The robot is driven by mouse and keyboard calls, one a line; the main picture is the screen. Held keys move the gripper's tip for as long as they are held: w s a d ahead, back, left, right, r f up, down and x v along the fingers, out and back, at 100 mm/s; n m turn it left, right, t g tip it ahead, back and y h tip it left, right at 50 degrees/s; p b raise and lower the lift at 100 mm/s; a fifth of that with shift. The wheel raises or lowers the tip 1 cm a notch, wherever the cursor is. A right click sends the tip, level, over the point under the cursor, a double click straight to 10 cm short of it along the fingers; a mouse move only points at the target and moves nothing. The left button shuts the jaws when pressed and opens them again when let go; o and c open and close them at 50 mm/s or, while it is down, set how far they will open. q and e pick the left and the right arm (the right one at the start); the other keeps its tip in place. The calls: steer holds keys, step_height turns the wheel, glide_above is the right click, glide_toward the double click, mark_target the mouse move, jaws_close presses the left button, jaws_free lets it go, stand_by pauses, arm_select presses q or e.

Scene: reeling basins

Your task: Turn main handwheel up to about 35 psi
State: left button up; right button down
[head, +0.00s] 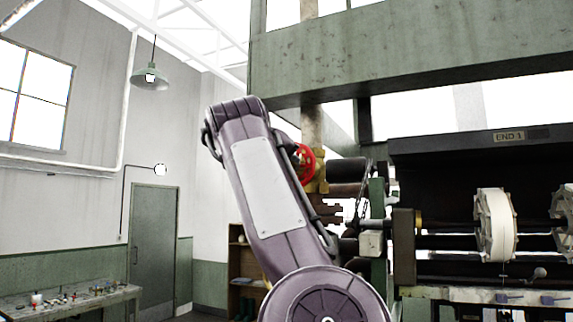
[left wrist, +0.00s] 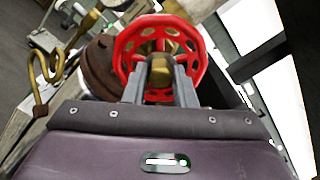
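The red handwheel (left wrist: 127,60) is in the upper middle of the left wrist view, with round holes in its face and a brass part (left wrist: 160,72) at its centre. In the head view the handwheel (head: 307,165) shows as a red edge beside my left arm. My left gripper (left wrist: 161,68) is at the wheel, its two grey fingers apart, one on each side of the brass part. Whether they press on it I cannot tell. The head view hides this gripper behind the arm. My right gripper is in neither view. No pressure gauge reading is legible.
Brown round fitting (left wrist: 100,68) and a curved brass pipe (left wrist: 42,75) lie left of the wheel in the wrist view. Reeling machine (head: 440,185) with white reels (head: 496,225) stands at right. A workbench (head: 70,298) with small items and a door (head: 153,245) are at left.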

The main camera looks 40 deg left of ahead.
arm_select(q)
steer(key=o, duration=0.3)
steer(key=b+v, duration=0.2)
steer(key=v, duration=0.5)
steer(key=shift+b, duration=0.4)
steer(key=shift+a, duration=0.1)
